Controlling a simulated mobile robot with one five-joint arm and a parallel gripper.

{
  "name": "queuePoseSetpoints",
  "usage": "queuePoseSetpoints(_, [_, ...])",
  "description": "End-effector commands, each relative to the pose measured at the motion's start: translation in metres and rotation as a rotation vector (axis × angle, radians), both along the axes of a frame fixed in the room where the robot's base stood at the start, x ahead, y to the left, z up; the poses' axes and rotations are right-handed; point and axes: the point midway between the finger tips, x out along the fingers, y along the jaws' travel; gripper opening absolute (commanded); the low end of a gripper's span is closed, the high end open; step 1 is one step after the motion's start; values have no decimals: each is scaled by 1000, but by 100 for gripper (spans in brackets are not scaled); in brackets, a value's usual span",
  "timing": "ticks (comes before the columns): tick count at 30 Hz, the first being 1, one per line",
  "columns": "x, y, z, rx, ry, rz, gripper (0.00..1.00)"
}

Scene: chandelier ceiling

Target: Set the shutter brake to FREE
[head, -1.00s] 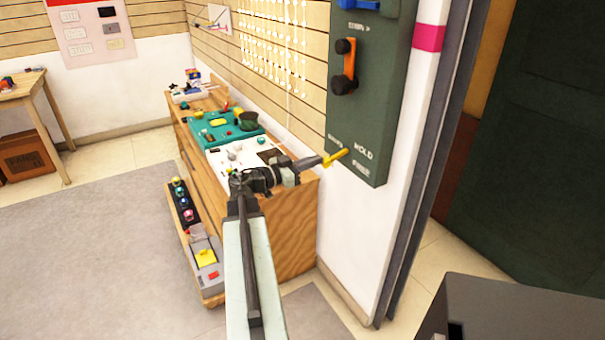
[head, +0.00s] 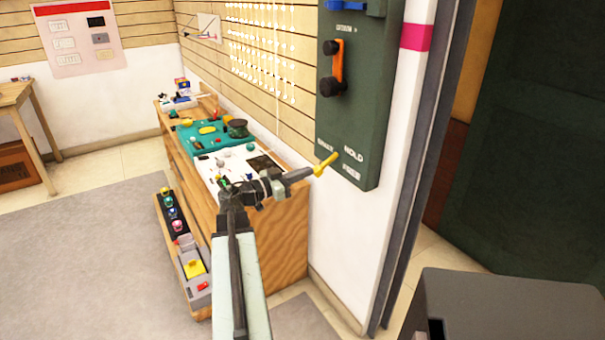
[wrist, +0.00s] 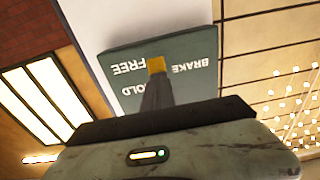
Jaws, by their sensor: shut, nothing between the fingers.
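The dark green shutter panel (head: 348,115) is on the wall end, with BRAKE, HOLD and FREE lettered near its bottom. A short yellow piece (head: 326,164), apparently the brake lever, slants up to the right below BRAKE and left of FREE. My gripper (head: 311,173) is shut and empty, its tip at the lower left end of the yellow piece. In the wrist view the dark fingers (wrist: 156,95) point at the panel (wrist: 195,85), and the yellow piece (wrist: 156,65) shows at their tip between the FREE and BRAKE lettering. I cannot tell whether they touch.
An orange lever with black knobs (head: 337,68) and a blue part (head: 345,6) are higher on the panel. A wooden bench (head: 265,240) with boards stands below left. A dark grey box (head: 510,305) is at the lower right. Grey floor (head: 80,260) lies open at left.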

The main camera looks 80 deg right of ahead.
Motion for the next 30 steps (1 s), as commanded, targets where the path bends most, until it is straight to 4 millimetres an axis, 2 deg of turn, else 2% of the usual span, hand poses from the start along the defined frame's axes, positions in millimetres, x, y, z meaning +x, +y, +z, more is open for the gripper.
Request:
queuePoseSetpoints(1, [-9,0,3,-3,9,-17,0])
queuePoseSetpoints(5, [-9,0,4,-3,9,-18,0])
queuePoseSetpoints(8, [-6,3,12,-3,9,-16,0])
queuePoseSetpoints(14, [10,16,51,-2,9,-4,0])
queuePoseSetpoints(15, [19,24,33,-2,8,-2,0])
queuePoseSetpoints(18, [36,41,23,-2,8,-2,0])
queuePoseSetpoints(24, [66,68,14,-1,6,0,0])
queuePoseSetpoints(30, [79,81,11,-1,6,-1,0])
